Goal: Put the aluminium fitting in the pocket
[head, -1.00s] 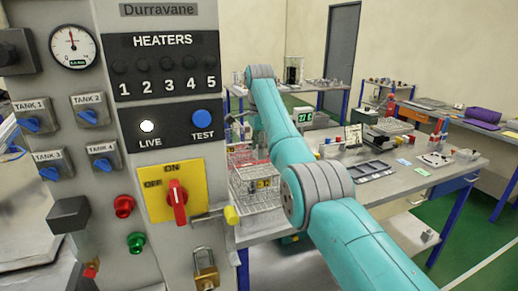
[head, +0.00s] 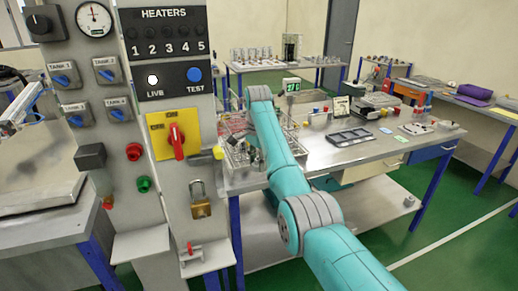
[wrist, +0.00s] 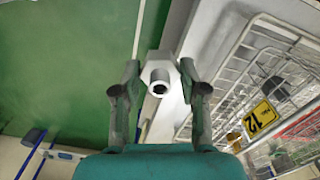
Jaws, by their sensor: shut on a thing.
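In the wrist view my gripper (wrist: 160,70) has a finger on each side of a pale grey aluminium fitting (wrist: 158,88). The fitting has a faceted body and a round tube end with a dark bore facing the camera. My gripper is shut on it and holds it beside the edge of a grey surface, with green floor below left. In the head view my gripper and the fitting are hidden behind my arm. A dark grey tray with pockets (head: 352,142) lies on the workbench. I cannot tell which pocket is meant.
A wire basket (wrist: 240,75) with a yellow "12" tag is close right of my gripper. The heater panel (head: 165,75) stands at left in the head view, with a padlock (head: 200,205) hanging on it. The workbench (head: 385,150) also bears small items around the tray.

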